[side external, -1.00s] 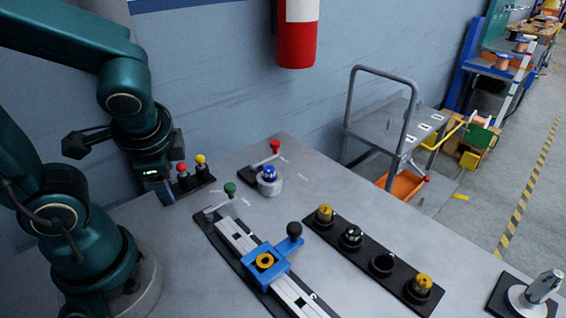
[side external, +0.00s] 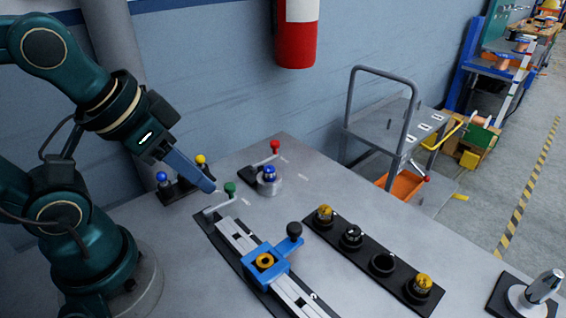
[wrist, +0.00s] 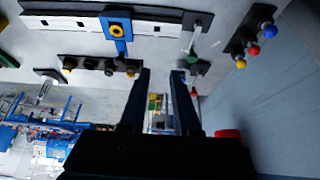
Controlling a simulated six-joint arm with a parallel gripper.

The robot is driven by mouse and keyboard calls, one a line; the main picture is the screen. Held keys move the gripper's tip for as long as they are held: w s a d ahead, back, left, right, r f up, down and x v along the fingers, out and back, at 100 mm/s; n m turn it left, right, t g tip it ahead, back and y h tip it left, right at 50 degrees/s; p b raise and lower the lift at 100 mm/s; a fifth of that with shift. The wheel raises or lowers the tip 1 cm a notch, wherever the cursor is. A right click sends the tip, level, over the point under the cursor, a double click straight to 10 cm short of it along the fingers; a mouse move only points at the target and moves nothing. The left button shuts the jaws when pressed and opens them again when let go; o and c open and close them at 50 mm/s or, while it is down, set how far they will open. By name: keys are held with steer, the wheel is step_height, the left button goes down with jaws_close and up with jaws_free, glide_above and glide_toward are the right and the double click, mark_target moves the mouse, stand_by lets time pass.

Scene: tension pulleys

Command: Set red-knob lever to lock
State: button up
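The red-knob lever (side external: 275,147) stands on a small dark base at the back of the table, its thin light arm slanting up to the right to the red knob. Beside it is a silver cylinder (side external: 275,187) with a blue top. My gripper (side external: 210,187) is in the air left of this lever, fingers slanting down to the right, close to the green knob in the picture. In the wrist view my gripper (wrist: 160,72) has its two fingers apart with nothing held between them. A small red spot, likely the red knob (wrist: 193,91), shows beside one finger.
A green-knob lever (side external: 230,188) stands at the far end of a rail with a blue carriage (side external: 280,266). A black strip holds several fittings (side external: 352,236). A rack with blue and yellow knobs (side external: 200,160) is behind my gripper. A grey cart (side external: 400,130) stands beyond the table.

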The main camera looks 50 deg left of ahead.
steer(key=shift+m, duration=0.3)
jaws_close()
steer(key=w+a+r+h, duration=0.1)
steer(key=w+a+r, duration=0.15)
steer(key=w, duration=0.35)
steer(key=w+a+r+h, duration=0.2)
steer(key=w+r, duration=0.1)
steer(key=w, duration=0.4)
steer(key=w+a+f+n, duration=0.1)
steer(key=a+f+n, duration=0.1)
steer(key=a, duration=0.6)
steer(key=w+a+f+n, duration=0.1)
steer(key=a+f+n, duration=0.2)
steer(key=a, duration=0.6)
steer(key=shift+w+f+t, duration=0.3)
steer(key=shift+f, duration=0.65)
